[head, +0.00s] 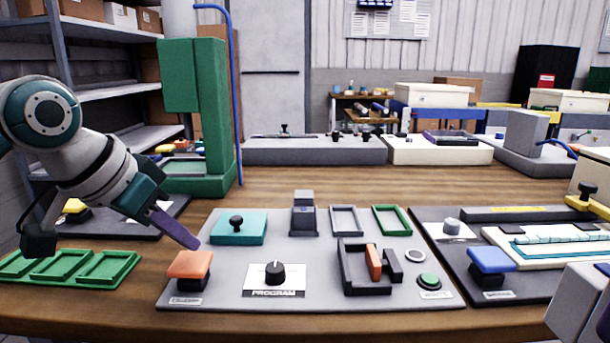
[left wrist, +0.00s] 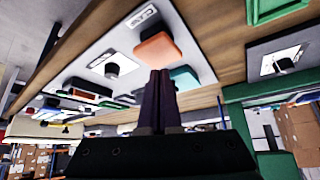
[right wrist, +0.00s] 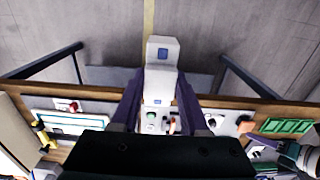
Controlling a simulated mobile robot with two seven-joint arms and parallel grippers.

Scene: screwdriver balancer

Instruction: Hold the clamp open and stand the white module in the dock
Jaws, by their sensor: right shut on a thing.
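My left gripper (head: 194,243) is shut and empty, its purple fingers together (left wrist: 161,74). Its tips are just above the orange clamp button (head: 190,264), which also shows in the left wrist view (left wrist: 157,48); I cannot tell whether they touch. The dock (head: 352,281) is a black fixture on the grey panel, with an orange clamp piece (head: 374,262) in it and no module. My right gripper (right wrist: 156,104) is shut on the white module (right wrist: 162,50), which has blue squares. A pale block at the head view's lower right edge looks like this module (head: 574,300).
The grey panel (head: 220,296) also bears a program knob (head: 275,272), a teal block (head: 238,232), a green button (head: 429,281) and small frames. A green tray (head: 70,265) lies left. A second panel with a blue button (head: 491,260) is right. A green column (head: 215,110) stands behind.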

